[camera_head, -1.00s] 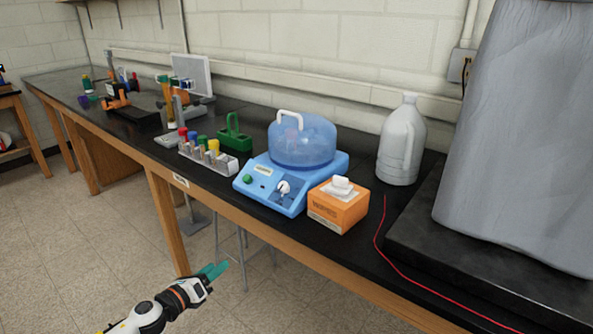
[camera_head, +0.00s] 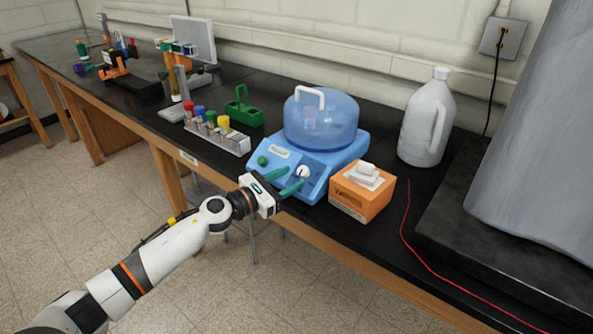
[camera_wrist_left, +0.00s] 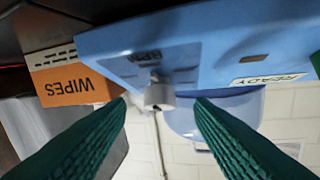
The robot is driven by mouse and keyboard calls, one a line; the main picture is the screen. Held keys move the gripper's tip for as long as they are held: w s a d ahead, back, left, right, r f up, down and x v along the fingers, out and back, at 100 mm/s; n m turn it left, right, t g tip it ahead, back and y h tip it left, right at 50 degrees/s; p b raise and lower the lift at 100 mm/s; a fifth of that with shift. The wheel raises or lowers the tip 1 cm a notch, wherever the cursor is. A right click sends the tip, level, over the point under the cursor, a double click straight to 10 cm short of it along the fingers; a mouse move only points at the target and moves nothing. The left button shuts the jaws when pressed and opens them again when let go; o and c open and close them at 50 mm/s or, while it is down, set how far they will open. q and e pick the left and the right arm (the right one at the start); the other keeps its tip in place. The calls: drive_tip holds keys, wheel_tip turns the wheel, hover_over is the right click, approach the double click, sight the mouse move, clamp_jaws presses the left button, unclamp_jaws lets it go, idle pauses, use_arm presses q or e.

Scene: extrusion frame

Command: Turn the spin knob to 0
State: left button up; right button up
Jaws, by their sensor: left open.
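The spin knob (camera_head: 302,172) is a small whitish knob on the sloped front panel of the blue centrifuge (camera_head: 262,179). In the left wrist view the knob (camera_wrist_left: 160,95) sits between and beyond my two green fingertips, with clear space on both sides. My left gripper (camera_head: 288,181) is open and empty, just in front of the panel in the head view. In the wrist view its fingers (camera_wrist_left: 160,103) point at the knob and appear not to touch it. The knob's setting is too small to read. My right gripper is not in view.
An orange wipes box (camera_head: 350,200) stands close to the right of the centrifuge; it also shows in the wrist view (camera_wrist_left: 75,88). A tube rack (camera_head: 228,141) stands to the left. A white jug (camera_head: 425,125) and a red cord (camera_head: 408,225) are further right.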

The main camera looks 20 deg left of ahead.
sight(304, 172)
use_arm(q)
drive_tip(key=x, duration=0.2)
drive_tip(key=shift+w+d+r, duration=0.1)
drive_tip(key=shift+w+d, duration=0.1)
drive_tip(key=shift+w, duration=0.2)
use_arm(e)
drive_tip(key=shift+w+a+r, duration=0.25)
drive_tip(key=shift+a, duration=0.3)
